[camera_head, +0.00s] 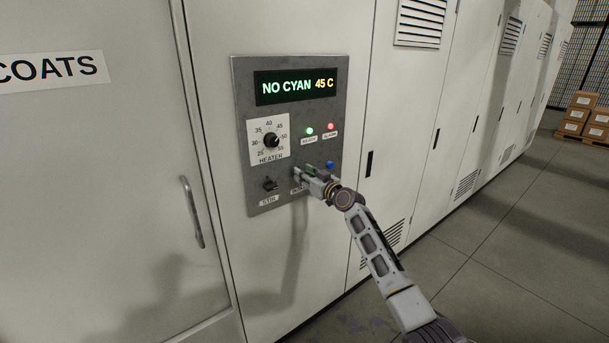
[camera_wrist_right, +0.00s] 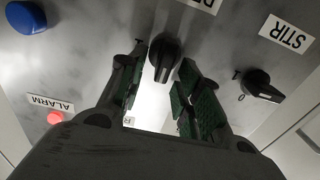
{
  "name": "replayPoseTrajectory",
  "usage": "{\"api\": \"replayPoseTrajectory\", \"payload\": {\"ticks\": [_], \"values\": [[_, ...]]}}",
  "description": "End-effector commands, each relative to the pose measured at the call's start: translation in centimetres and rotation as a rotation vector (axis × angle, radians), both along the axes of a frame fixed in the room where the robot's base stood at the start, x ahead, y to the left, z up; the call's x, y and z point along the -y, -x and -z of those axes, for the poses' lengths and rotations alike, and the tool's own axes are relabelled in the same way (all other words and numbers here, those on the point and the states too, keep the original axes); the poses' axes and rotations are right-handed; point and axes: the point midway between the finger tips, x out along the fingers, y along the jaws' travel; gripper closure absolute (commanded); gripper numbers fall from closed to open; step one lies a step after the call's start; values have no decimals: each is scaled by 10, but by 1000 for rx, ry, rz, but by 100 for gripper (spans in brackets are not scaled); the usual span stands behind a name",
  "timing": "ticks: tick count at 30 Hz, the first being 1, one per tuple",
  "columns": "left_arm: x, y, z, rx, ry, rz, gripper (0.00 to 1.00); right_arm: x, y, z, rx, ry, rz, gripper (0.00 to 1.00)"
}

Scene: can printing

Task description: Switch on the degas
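The grey control panel (camera_head: 240,100) is on a white cabinet front. My right gripper (camera_head: 305,173) is at the panel's lower part and hides the middle switch in the head view. In the right wrist view, this black switch knob (camera_wrist_right: 165,55) shows between the tips of my right gripper (camera_wrist_right: 166,82), whose green-padded fingers are spread, with gaps beside the knob. Its label (camera_head: 297,189) is mostly hidden, so I cannot read it fully. The stir switch (camera_head: 270,185) is to the left; it also shows in the wrist view (camera_wrist_right: 260,86). My left gripper is out of view.
The display (camera_head: 297,86) reads "NO CYAN 45 C". The heater dial (camera_head: 271,140) is above the stir switch. The ready light (camera_head: 309,131) is green and the alarm light (camera_head: 331,126) red. A blue button (camera_head: 330,165) is close to my right gripper. A door handle (camera_head: 192,212) is at left.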

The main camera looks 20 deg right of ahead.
Motion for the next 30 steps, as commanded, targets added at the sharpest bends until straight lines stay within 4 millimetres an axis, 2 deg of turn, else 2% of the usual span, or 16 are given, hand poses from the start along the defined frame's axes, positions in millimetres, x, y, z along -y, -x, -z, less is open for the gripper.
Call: {"api": "replayPoseTrajectory", "payload": {"ticks": [11, 12, 20, 30], "values": [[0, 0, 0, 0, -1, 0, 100, -1, -2, 0, 0, -1, 0, 66], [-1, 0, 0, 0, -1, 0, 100, -1, -2, 0, 0, -1, 0, 67], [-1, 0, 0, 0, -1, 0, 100, -1, -2, 0, 0, -1, 0, 100], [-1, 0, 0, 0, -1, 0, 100, -1, -2, 0, -5, -13, 0, 100]]}}
